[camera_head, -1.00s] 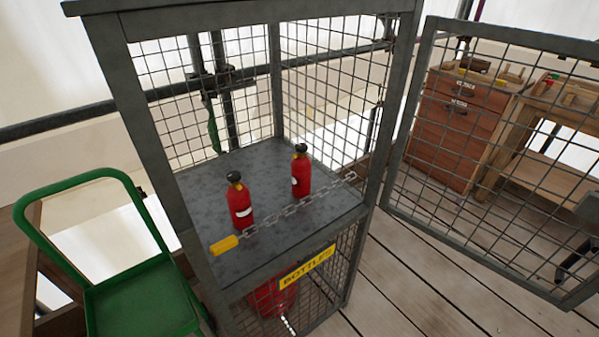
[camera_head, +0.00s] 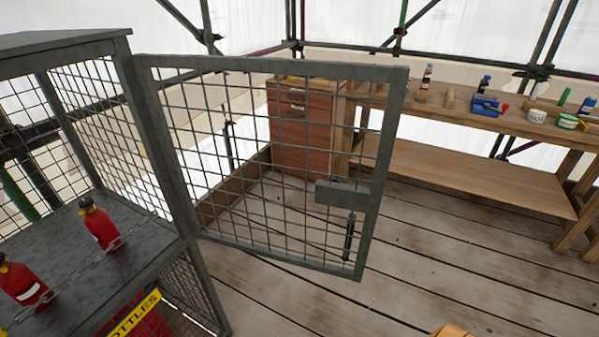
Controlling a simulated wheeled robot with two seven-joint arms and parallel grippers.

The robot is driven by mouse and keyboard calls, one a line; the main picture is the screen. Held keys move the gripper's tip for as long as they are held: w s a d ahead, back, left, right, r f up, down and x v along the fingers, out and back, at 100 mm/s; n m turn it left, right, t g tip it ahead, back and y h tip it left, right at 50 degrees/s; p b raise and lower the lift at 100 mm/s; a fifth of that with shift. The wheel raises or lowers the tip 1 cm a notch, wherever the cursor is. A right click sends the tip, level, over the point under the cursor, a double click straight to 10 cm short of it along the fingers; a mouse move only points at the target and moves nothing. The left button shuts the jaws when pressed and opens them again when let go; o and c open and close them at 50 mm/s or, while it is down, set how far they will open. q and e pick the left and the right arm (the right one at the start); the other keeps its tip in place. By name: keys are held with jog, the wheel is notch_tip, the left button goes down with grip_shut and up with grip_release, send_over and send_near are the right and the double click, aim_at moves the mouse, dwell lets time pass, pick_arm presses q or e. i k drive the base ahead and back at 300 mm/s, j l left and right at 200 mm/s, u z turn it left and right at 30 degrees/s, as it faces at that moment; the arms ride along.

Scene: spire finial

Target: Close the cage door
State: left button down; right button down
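The cage (camera_head: 160,175) is a grey metal frame with mesh sides at the left of the head view. Its mesh door (camera_head: 275,262) hangs on the cage's right front post and stands wide open, swung out to the right. A grey latch plate (camera_head: 342,194) sits at the door's free edge, with a dark upright bar (camera_head: 349,238) below it. Two red bottles, one nearer (camera_head: 28,286) and one farther (camera_head: 98,222), stand on the cage shelf behind a chain (camera_head: 75,272). Neither of my grippers shows.
A wooden workbench (camera_head: 470,180) with tools, tins and a blue vice (camera_head: 487,106) stands behind the door to the right. A brown drawer cabinet (camera_head: 303,130) is beside it. The plank floor (camera_head: 430,265) right of the door is clear. A yellow-orange object (camera_head: 452,331) shows at the bottom edge.

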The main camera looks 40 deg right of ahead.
aim_at(353, 197)
jog(key=l+u, duration=0.2)
jog(key=l, duration=0.25)
jog(key=k+l+u, duration=0.15)
jog(key=l, duration=0.25)
jog(key=k+l+u, duration=0.2)
jog(key=l, duration=0.2)
jog(key=l+u, duration=0.2)
jog(key=l, duration=0.2)
jog(key=k+l+u, duration=0.15)
jog(key=i+l+u, duration=0.15)
jog(key=l+u, duration=0.25)
jog(key=l, duration=0.55)
jog(key=l+u, duration=0.45)
jog(key=l, duration=0.5)
